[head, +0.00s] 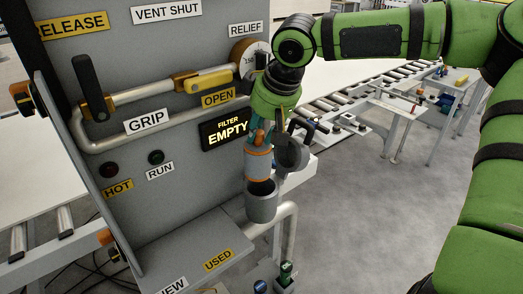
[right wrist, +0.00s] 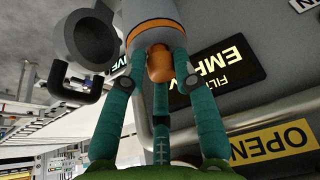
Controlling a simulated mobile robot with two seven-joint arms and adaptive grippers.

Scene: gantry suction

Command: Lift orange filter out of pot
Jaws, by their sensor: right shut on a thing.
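The filter (head: 258,163) is a grey cylinder with orange end bands and an orange knob (right wrist: 158,65). My right gripper (head: 258,136) is shut on the knob from above; its teal fingers surround the knob in the right wrist view (right wrist: 160,75). The filter hangs roughly upright. Its lower orange band overlaps the back of the pot's mouth in the head view. The pot (head: 262,208) is a grey open cup on the panel's front, with its dark inside showing below the filter. The round grey lid (head: 292,155) stands open beside the filter. My left gripper is not in view.
The panel carries a lever (head: 92,88), a pipe with a yellow handle (head: 203,81) and a lit "FILTER EMPTY" display (head: 227,130). A shelf (head: 185,245) juts out below. A pipe (head: 287,235) bends below the pot. Open floor lies to the right.

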